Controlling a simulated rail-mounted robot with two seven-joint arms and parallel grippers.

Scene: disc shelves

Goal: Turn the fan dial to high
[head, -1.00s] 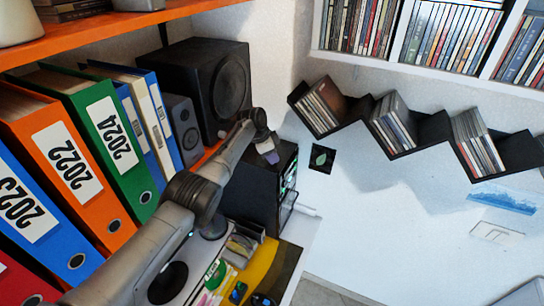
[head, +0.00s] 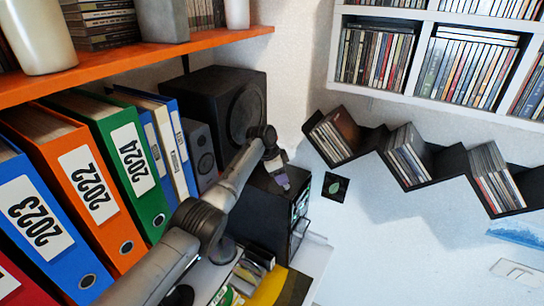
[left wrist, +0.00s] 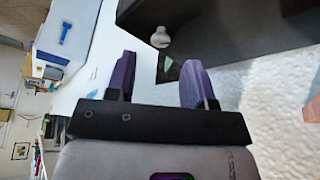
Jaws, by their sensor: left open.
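My left gripper (head: 283,185) is by the top of a black computer-like box (head: 262,216) with green lights on its front. In the left wrist view its two purple fingers (left wrist: 160,82) are spread apart with nothing between them. A small pale rounded piece (left wrist: 160,38) shows beyond the fingers at the edge of a black surface (left wrist: 220,22). I cannot tell whether this piece is the fan dial. No fan or marked dial can be made out in the head view. My right gripper is not in view.
Binders (head: 95,195) stand on the left, next to a small grey speaker (head: 201,150) and a large black speaker (head: 222,95). An orange shelf (head: 150,55) is above them. A zigzag disc shelf (head: 450,160) and a switch plate (head: 517,272) are on the right wall.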

